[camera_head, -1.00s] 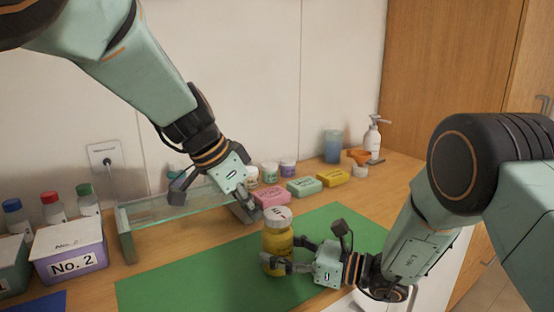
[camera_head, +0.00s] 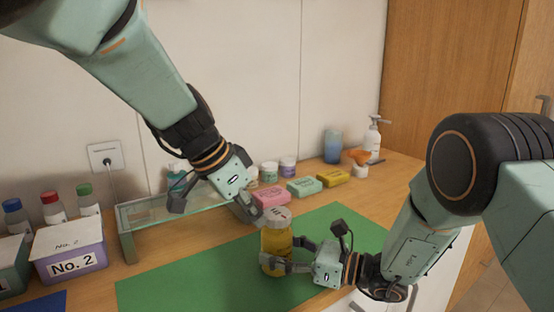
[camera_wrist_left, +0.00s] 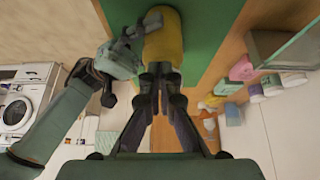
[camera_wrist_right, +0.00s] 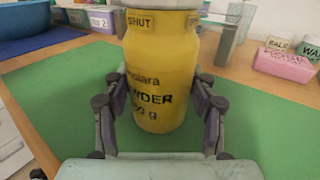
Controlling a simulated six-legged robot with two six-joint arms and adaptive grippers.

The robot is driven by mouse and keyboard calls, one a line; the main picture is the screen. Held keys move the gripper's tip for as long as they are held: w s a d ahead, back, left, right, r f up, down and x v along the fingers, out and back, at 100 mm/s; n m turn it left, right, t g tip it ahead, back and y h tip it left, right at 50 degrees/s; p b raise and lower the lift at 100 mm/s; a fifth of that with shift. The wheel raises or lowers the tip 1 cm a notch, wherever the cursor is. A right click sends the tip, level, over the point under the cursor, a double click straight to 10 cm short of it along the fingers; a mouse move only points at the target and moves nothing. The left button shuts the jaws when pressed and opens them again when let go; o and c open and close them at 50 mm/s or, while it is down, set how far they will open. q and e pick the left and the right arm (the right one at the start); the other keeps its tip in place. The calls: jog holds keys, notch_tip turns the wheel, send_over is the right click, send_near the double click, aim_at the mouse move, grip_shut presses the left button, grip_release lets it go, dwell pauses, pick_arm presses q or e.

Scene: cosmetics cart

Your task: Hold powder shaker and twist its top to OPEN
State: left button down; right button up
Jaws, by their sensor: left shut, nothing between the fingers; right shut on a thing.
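The powder shaker (camera_head: 276,248) is a yellow jar with a pale grey-white top (camera_head: 277,217), upright on the green mat (camera_head: 190,277). In the right wrist view its yellow body (camera_wrist_right: 162,75) faces me, with a "SHUT" mark at the upper left; a mark at the upper right is unclear. The top is mostly cut off there. My right gripper (camera_head: 277,262) is shut on the shaker's body, fingers on both sides. My left gripper (camera_head: 258,221) is shut and empty, fingertips beside the top. In the left wrist view its fingers (camera_wrist_left: 161,75) overlap the shaker; contact is unclear.
A glass stand (camera_head: 130,240) is behind the left gripper. Pink (camera_head: 271,194), green (camera_head: 304,187) and yellow (camera_head: 334,178) soap bars lie behind the mat. A "No. 2" box (camera_head: 70,262) and capped bottles stand at left. The mat's left part is clear.

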pick_arm(q)
jog(key=shift+s+d+r, duration=0.1)
jog(key=shift+s+d, duration=0.25)
jog(key=shift+d, duration=0.25)
jog(key=shift+s, duration=0.1)
dwell(0.3)
jog(key=shift+s+a, duration=0.15)
jog(key=shift+a, duration=0.15)
notch_tip(320, 180, up, 6)
jog(key=shift+f, duration=0.1)
dwell(0.4)
jog(key=w+a+f, duration=0.1)
jog(key=w+f, duration=0.2)
jog(key=f, duration=0.3)
jog(key=shift+a, duration=0.35)
dwell(0.4)
